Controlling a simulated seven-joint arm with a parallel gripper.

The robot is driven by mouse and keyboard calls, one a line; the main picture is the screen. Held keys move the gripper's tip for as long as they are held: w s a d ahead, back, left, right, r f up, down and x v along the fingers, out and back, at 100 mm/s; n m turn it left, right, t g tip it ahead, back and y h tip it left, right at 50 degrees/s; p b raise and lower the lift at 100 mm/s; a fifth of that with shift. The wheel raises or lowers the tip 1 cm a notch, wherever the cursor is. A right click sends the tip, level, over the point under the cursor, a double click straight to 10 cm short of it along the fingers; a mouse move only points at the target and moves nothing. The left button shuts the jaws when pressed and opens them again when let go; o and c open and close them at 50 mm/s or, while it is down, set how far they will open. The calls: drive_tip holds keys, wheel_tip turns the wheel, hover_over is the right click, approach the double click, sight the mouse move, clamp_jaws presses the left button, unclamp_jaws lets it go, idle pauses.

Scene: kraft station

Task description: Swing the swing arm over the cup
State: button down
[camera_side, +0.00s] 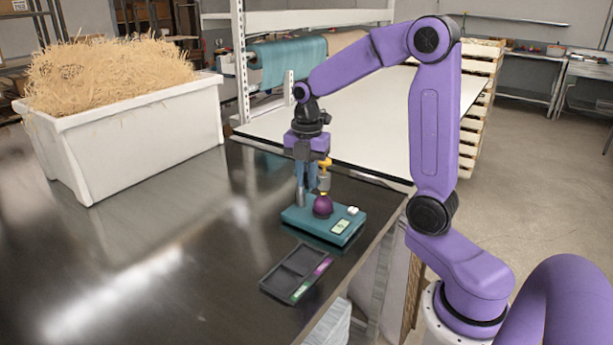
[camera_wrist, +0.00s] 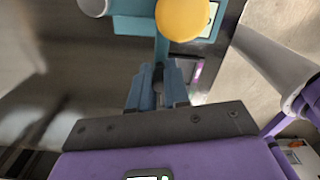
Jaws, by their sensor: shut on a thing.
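A teal station (camera_side: 310,222) stands on the dark table, with a grey post (camera_side: 300,197) rising from it. The swing arm carries a yellow-topped head (camera_side: 324,163). In the wrist view the yellow top (camera_wrist: 183,18) is at the upper middle, with a teal bar of the swing arm (camera_wrist: 161,50) running from it toward my fingers. My gripper (camera_side: 306,178) points down and is shut on that bar; its blue fingertips (camera_wrist: 157,85) flank it. A rounded purple thing (camera_side: 322,206), seemingly the cup, sits on the station below the head in the side view. The wrist view hides it.
A dark compartmented tray (camera_side: 284,275) with a purple and green strip lies in front of the station, near the table edge. A white bin (camera_side: 140,140) of straw-like filling stands at the left. The table between bin and station is clear. A white-topped table is behind.

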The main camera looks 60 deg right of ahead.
drive_tip(key=c, duration=1.1)
unclamp_jaws()
wheel_tip(320, 180, up, 18)
drive_tip(key=shift+f, duration=0.2)
